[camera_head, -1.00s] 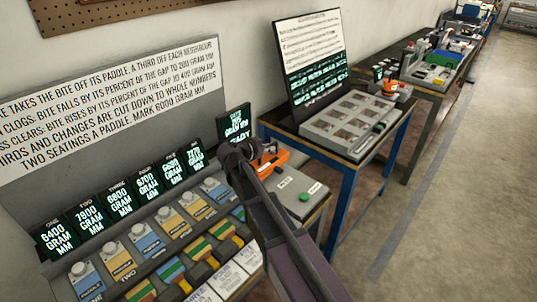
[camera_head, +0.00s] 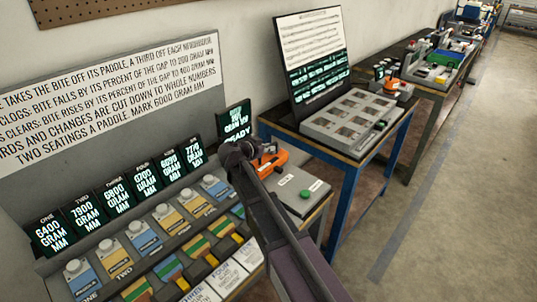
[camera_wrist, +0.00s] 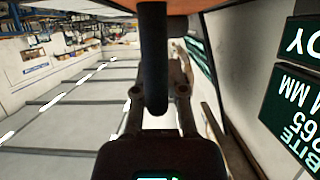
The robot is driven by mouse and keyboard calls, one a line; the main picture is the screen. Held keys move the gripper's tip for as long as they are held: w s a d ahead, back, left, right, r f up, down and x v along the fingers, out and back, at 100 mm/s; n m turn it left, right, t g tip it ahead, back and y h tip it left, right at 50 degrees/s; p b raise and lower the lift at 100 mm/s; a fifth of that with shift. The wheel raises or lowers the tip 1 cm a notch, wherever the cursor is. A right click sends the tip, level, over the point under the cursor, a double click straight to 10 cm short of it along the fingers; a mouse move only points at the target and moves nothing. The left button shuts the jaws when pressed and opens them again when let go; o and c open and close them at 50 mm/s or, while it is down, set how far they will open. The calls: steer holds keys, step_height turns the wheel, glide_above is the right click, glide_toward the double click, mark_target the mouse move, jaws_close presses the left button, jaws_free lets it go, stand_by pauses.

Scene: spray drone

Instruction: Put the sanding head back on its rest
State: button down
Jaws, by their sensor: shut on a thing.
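The sanding head, an orange body (camera_head: 269,160) with a dark handle, is at the far end of the grey bench box in the head view. In the wrist view its orange underside or edge (camera_wrist: 215,4) fills the top, and a thick dark handle (camera_wrist: 155,60) runs down between my fingers. My gripper (camera_head: 240,155) is shut on this handle. My arm covers part of the box beside it. The rest is not clearly distinguishable, and I cannot tell whether the head touches the box.
The grey box bears a green button (camera_head: 304,194). A small screen (camera_head: 235,121) reading READY stands behind. At left are several numbered screens (camera_head: 115,190) and blue and yellow paddles (camera_head: 145,236). A blue-legged table with a grey tray (camera_head: 320,127) stands beyond; floor at right is clear.

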steer(key=shift+f, duration=0.4)
steer(key=shift+f+b, duration=0.15)
steer(key=shift+b, duration=0.2)
steer(key=c, duration=0.7)
jaws_free()
steer(key=shift+r, duration=0.25)
steer(key=p+v, duration=0.5)
steer(key=v, duration=0.7)
steer(key=shift+f, duration=0.15)
steer(key=shift+s, duration=0.1)
